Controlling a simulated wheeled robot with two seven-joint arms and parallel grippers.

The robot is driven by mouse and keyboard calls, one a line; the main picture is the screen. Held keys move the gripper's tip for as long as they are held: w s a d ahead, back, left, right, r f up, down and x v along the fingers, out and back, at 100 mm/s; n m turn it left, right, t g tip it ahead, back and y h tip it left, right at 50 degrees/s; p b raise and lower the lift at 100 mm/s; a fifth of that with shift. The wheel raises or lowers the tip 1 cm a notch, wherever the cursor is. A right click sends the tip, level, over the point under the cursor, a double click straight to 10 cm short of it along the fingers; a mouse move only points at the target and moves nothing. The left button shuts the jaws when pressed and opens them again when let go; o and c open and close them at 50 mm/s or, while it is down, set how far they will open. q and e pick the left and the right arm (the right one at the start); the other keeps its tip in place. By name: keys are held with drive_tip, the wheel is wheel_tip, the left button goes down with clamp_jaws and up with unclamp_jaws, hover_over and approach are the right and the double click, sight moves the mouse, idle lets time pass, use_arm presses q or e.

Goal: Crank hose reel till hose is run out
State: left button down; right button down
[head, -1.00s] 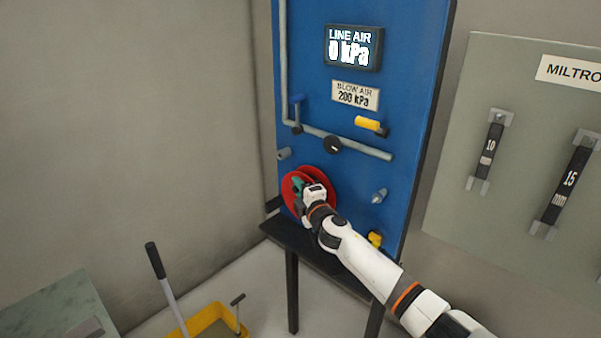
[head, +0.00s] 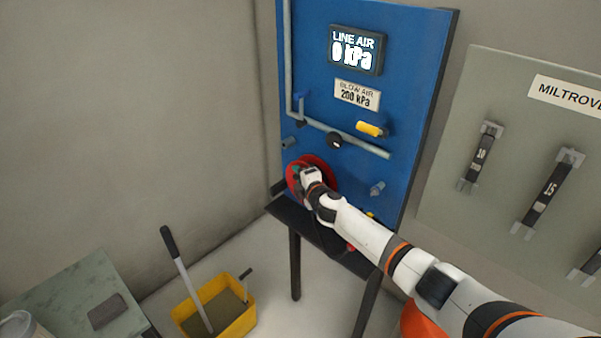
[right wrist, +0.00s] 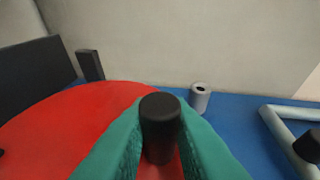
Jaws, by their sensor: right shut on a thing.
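The red hose reel (head: 328,172) is mounted low on the blue panel (head: 400,85). My right gripper (head: 298,173) is at the reel's left part and covers much of its face. In the right wrist view the teal fingers of my right gripper (right wrist: 160,140) are shut on a black cylindrical crank handle (right wrist: 160,118), one finger on each side. The red reel disc (right wrist: 70,125) lies behind the handle. No hose can be made out. My left gripper is not in view.
A display (head: 356,49) reads LINE AIR 0 kPa. A yellow-handled valve (head: 370,129) and grey pipe (head: 360,143) are above the reel. A grey stub (head: 377,188) projects right of it. A yellow bucket (head: 235,318) stands on the floor at lower left.

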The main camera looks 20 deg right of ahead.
drive_tip(key=c, duration=1.3)
unclamp_jaws()
drive_tip(key=shift+a+r, duration=0.1)
drive_tip(key=shift+a, duration=0.05)
drive_tip(key=shift+s, duration=0.4)
drive_tip(key=s, duration=0.3)
drive_tip(key=s+r, duration=0.1)
drive_tip(key=s, duration=0.3)
drive_tip(key=s+d+r, duration=0.1)
drive_tip(key=s, duration=0.2)
drive_tip(key=shift+s, duration=0.4)
drive_tip(key=shift+f, duration=0.1)
